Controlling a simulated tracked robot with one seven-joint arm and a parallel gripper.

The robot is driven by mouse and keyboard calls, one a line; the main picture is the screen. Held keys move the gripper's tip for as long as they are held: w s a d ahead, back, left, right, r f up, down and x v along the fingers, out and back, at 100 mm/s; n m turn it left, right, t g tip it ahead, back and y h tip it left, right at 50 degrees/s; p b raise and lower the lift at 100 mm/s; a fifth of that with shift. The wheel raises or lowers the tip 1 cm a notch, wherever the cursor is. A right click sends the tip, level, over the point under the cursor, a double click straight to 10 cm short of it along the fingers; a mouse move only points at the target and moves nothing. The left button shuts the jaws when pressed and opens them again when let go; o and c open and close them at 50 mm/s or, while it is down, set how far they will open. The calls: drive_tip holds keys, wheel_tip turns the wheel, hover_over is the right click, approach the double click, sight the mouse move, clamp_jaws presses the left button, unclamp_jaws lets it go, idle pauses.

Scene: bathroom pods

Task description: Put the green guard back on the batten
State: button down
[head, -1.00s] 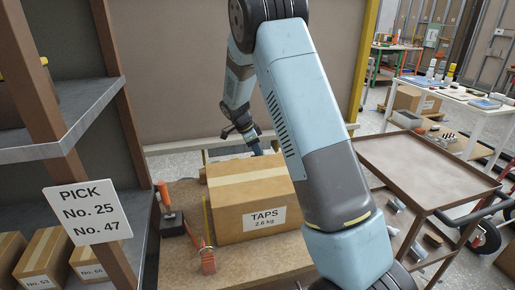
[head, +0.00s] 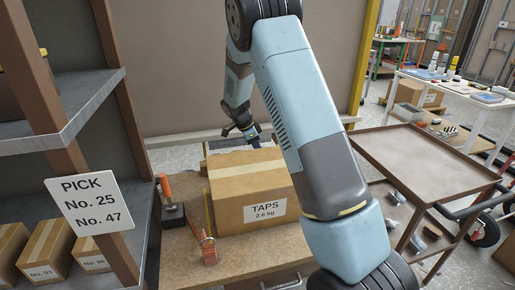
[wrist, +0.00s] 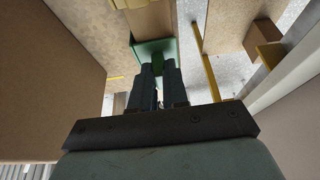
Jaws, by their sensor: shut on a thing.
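The green guard (wrist: 153,50) shows in the wrist view at my fingertips, and my gripper (wrist: 158,68) is shut on it. A wooden piece (wrist: 152,20), which looks like the batten, runs up the picture directly beyond the guard. The guard overlaps the near end of this piece in the picture; I cannot tell whether it is around the wood or only in front of it. In the head view my gripper (head: 252,137) points down behind the taps carton, and the guard is hidden or too small to make out there.
The taps carton (head: 250,190) stands on the bench (head: 185,250) close to my gripper. A red-handled tool (head: 166,188) and a red padlock-like item (head: 209,250) are to its left. Shelving (head: 60,130) is at left, and a brown trolley (head: 425,158) at right.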

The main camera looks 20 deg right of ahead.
drive_tip(key=c, duration=1.1)
unclamp_jaws()
drive_tip(key=shift+o, duration=0.2)
drive_tip(key=shift+r, duration=0.1)
drive_tip(key=v, duration=1.3)
drive_tip(key=s+d+r+n+t+y, duration=0.1)
drive_tip(key=s+d+r+n+y, duration=0.2)
drive_tip(key=s+r, duration=0.65)
drive_tip(key=s+d+r+n+t, duration=0.1)
drive_tip(key=s+r+n, duration=0.2)
drive_tip(key=s, duration=0.4)
drive_tip(key=s+d+r+n+t+y, duration=0.1)
drive_tip(key=s+r+n, duration=0.1)
drive_tip(key=s+n, duration=0.35)
drive_tip(key=s+d+r+n+t, duration=0.1)
drive_tip(key=s+r, duration=0.2)
drive_tip(key=s, duration=0.5)
drive_tip(key=s+f+n+t, duration=0.1)
drive_tip(key=s+n, duration=0.4)
drive_tip(key=s, duration=0.6)
drive_tip(key=shift+s+a+f+t, duration=0.25)
drive_tip(key=shift+a+t, duration=0.05)
drive_tip(key=shift+a, duration=0.15)
